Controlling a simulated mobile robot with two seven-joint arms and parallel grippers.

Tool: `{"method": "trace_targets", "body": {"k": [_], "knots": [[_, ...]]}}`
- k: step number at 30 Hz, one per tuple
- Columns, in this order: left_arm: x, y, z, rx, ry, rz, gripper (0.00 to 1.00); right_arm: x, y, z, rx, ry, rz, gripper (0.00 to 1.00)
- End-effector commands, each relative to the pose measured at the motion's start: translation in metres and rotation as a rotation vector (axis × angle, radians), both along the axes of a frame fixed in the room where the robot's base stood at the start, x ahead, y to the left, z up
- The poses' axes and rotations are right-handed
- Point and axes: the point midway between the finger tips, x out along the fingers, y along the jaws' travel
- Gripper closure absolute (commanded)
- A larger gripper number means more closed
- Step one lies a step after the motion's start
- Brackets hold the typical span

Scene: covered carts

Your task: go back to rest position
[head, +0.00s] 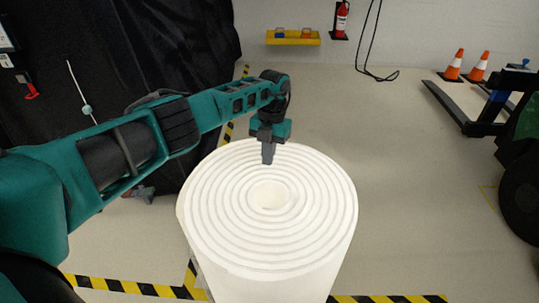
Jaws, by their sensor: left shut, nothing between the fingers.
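My left arm comes in from the left and reaches over a large white roll (240,245). My left gripper (267,160) points down, shut and empty, just behind the hole in the middle of the roll's top as seen in the head view. I cannot tell whether its tips touch the roll. The roll stands upright, and its layers show as rings. My right gripper is not in view.
A black covered cart (140,50) stands at the back left. Yellow-black floor tape (130,287) runs around the roll. Two orange cones (455,66) and a forklift (500,105) are at the right. The floor right of the roll is clear.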

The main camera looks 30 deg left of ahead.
Motion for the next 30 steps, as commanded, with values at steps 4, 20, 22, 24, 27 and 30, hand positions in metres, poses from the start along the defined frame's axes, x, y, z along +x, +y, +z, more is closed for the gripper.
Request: {"method": "trace_targets", "body": {"k": [4, 20, 22, 24, 27, 30], "knots": [[0.007, 0.000, 0.000, 0.000, -0.002, 0.000, 1.00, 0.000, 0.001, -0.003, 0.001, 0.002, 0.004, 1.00], [0.010, 0.001, 0.027, 0.000, -0.002, 0.000, 1.00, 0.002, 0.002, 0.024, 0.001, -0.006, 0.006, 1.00], [0.010, 0.001, 0.042, 0.000, -0.002, 0.000, 1.00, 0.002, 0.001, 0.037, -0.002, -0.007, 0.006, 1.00], [0.010, 0.001, 0.057, 0.000, -0.002, 0.000, 1.00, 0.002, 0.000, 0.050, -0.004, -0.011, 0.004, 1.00], [0.010, 0.001, 0.074, 0.000, -0.001, 0.000, 1.00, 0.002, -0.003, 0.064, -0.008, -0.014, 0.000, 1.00], [0.010, 0.001, 0.090, 0.000, -0.001, 0.000, 1.00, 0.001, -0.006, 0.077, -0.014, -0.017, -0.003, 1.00]]}}
